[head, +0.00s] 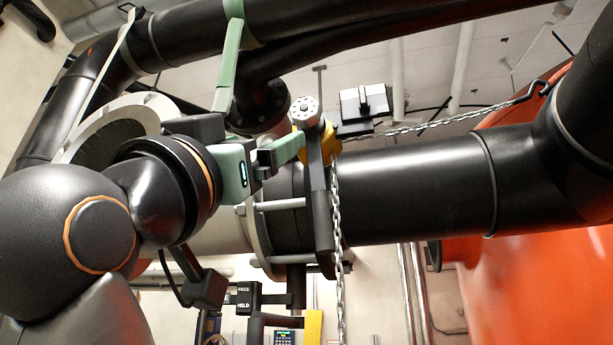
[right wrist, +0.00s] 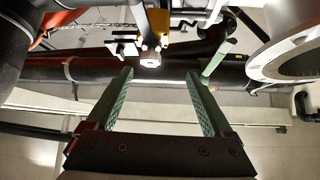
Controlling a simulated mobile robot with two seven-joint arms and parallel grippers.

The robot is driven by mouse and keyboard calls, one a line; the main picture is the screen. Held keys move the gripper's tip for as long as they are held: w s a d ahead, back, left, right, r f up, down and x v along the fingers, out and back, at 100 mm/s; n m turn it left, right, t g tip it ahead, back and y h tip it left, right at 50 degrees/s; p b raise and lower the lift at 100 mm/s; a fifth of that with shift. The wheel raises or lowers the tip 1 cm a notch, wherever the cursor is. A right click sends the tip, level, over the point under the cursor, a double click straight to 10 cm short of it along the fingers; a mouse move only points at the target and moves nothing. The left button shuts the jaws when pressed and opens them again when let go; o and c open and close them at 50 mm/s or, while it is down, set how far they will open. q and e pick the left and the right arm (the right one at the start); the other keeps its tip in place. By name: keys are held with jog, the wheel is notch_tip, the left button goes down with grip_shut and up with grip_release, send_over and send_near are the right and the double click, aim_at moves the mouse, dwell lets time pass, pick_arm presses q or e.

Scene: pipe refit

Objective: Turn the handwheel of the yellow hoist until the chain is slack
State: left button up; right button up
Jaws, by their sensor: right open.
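The yellow hoist (head: 329,146) sits mid-picture in the head view, partly behind a dark upright bar. Its handwheel (head: 305,111) is a small silver disc with a dark hub. One chain (head: 440,122) runs nearly straight from the hoist to a hook on the right; another length (head: 338,255) hangs straight down. My right gripper (head: 298,143) is just below and left of the handwheel. In the right wrist view its green fingers (right wrist: 158,75) are apart and empty, with the handwheel (right wrist: 150,60) ahead between the tips, seemingly untouched. My left gripper is not seen.
A thick black pipe (head: 415,185) runs right of the hoist, beside a large orange vessel (head: 545,270). A green bar (head: 228,68) stands close above my right gripper. A black FREE/HELD sign (head: 247,298) is below. A pale ring flange (head: 105,135) is at left.

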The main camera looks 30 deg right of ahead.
aim_at(303, 113)
jog(key=shift+m+g+h, duration=0.3)
jog(key=shift+m+g, duration=0.1)
jog(key=shift+m, duration=0.2)
jog(key=p+x, duration=0.1)
jog(key=x, duration=0.2)
jog(key=s+p+x, duration=0.1)
jog(key=p+x, duration=0.1)
jog(key=x, duration=0.2)
jog(key=s+r+p+x, duration=0.1)
jog(key=p+x, duration=0.1)
jog(key=x, duration=0.2)
jog(key=shift+d+r, duration=0.1)
jog(key=shift+r, duration=0.15)
jog(key=shift+w+d+r, duration=0.2)
jog(key=shift+d+r, duration=0.05)
jog(key=shift+d, duration=0.1)
grip_shut()
